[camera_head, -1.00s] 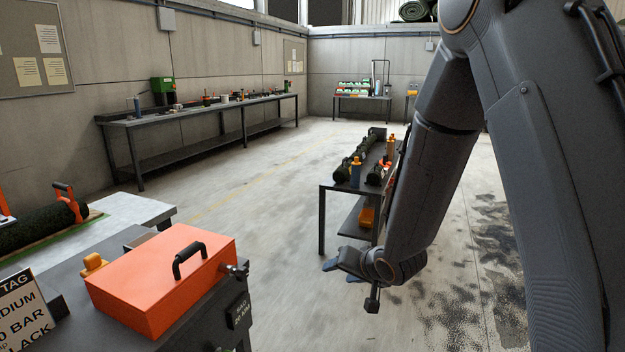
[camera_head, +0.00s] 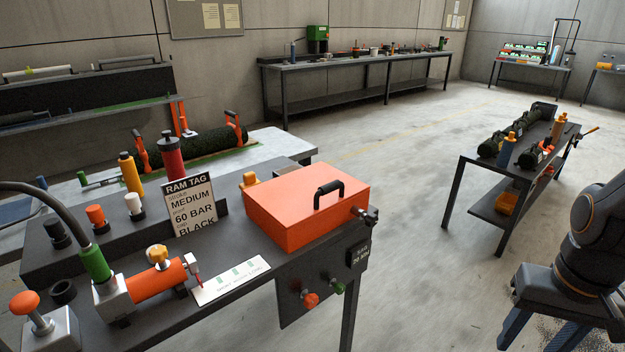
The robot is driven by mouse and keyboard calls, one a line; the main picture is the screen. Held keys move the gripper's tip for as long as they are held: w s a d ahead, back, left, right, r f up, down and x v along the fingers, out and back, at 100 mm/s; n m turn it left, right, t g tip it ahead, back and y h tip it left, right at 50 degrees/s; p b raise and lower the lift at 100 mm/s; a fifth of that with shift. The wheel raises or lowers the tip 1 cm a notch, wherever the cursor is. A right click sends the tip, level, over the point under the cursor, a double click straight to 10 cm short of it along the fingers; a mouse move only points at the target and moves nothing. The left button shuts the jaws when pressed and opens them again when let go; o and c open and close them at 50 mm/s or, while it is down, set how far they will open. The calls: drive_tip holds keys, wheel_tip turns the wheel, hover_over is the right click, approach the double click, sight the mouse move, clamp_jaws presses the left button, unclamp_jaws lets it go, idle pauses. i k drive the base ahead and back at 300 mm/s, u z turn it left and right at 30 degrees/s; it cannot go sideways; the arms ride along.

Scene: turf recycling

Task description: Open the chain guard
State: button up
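The chain guard appears to be the orange-red box-shaped cover (camera_head: 285,215) on the dark bench. It sits flat and closed, with a black arched handle (camera_head: 328,192) on top and a dark knob-like fitting (camera_head: 370,215) at its right end. What is under it is hidden. My gripper (camera_head: 548,338) is at the lower right, over the floor, well to the right of the cover and apart from it. Its two blue-grey fingers are spread, with nothing seen between them. The lower frame edge cuts off part of it.
The bench also holds a ram tag sign (camera_head: 190,205), an orange cylinder (camera_head: 158,283), a red mushroom button (camera_head: 25,302) and a hose (camera_head: 62,205). A side table (camera_head: 470,172) with dark rolls stands behind my arm. Open floor (camera_head: 415,270) lies between bench and gripper.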

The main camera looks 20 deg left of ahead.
sight(293, 198)
drive_tip(key=u, duration=0.75)
drive_tip(key=k, duration=0.65)
drive_tip(key=z, duration=0.7)
drive_tip(key=i, duration=0.55)
drive_tip(key=u, duration=0.65)
drive_tip(key=i, duration=0.7)
drive_tip(key=u, duration=0.8)
